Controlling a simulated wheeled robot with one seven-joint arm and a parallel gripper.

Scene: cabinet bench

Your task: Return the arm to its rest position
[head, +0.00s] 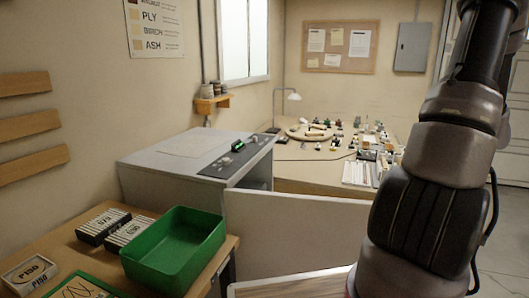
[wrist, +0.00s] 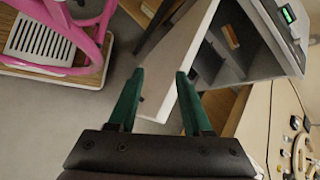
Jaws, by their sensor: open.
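My gripper (wrist: 160,82) shows in the wrist view with two green fingers spread apart. Nothing is between them, and the floor and a pale panel edge lie beyond. In the head view my dark arm rises along the right side, bent upward, and its gripper end is out of the picture.
A grey cabinet (head: 180,175) stands mid-left, with a pale low panel (head: 290,235) before it. A green bin (head: 170,270) sits on a wooden bench at lower left. A cluttered workbench (head: 300,172) is behind. The wrist view shows a pink frame (wrist: 95,45) at upper left.

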